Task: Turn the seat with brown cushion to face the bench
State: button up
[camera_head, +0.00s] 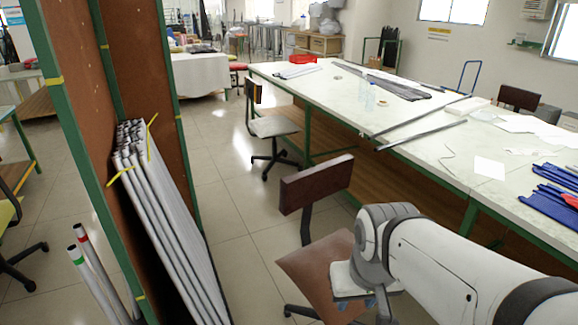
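The seat with brown cushion (308,267) is a swivel chair in the lower middle, with a dark brown backrest (316,183) on a dark post. The backrest is on the far side of the cushion, so the seat opens toward the camera. The long bench (440,150) has a pale top and green frame and stands behind and to the right of the chair. My white arm comes in from the lower right. My gripper (354,287) is over the right edge of the cushion, mostly hidden by the arm; its fingers and any contact are unclear.
A brown board rack (85,130) with bundled grey rods (165,210) stands at left. Another chair with a pale cushion (272,126) is beside the bench. Tiled floor (235,225) is clear between rack and brown chair.

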aim_at(308, 266)
jog(key=z, duration=0.15)
jog(key=i, duration=0.9)
jog(key=u, duration=0.05)
